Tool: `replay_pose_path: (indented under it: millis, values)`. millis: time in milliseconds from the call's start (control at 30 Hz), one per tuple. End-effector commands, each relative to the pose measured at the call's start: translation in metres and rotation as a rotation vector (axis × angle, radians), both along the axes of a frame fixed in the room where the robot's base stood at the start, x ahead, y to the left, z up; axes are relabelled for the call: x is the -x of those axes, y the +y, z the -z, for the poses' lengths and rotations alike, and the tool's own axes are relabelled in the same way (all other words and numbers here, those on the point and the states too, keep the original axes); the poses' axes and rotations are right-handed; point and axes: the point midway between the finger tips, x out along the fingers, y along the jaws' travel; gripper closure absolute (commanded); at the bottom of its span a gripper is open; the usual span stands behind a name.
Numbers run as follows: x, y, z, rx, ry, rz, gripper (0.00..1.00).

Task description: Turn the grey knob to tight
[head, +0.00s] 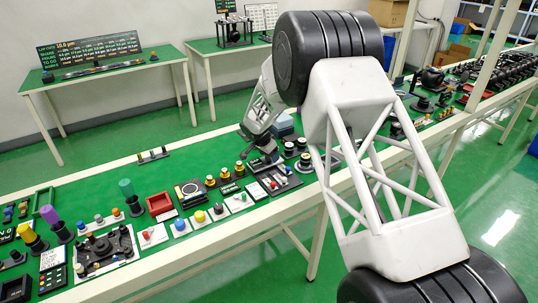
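My white arm crosses the right half of the head view and reaches over the green bench (160,172). My gripper (264,156) is low over the bench among small controls, just behind a dark panel (281,184) with small coloured knobs. Its fingers are too small and dark to show whether they are open or shut, or whether they touch anything. Several small greyish knobs are on the bench, among them one at the left (98,218) and one near my gripper (302,143). I cannot tell which is the task's grey knob, and no tight mark is readable.
Knobs and buttons crowd the bench on both sides of my gripper. A red tray (160,205), a green-topped knob (127,188) and a purple-topped knob (50,216) stand to the left. Two tables stand behind, with green floor between.

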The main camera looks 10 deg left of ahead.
Motion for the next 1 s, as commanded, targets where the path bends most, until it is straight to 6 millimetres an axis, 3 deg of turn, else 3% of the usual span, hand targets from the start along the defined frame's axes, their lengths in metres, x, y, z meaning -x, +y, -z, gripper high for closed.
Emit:
replay_pose_path:
  millis: [233, 567, 1000]
  values:
    - [-0.0001, 0.0, 0.0, 0.0, 0.0, 0.0, 0.35]
    - [-0.0001, 0.0002, -0.0002, -0.001, -0.001, 0.0, 0.84]
    - [0.0, 0.0, -0.0007, 0.0, -0.001, -0.069, 0.84]
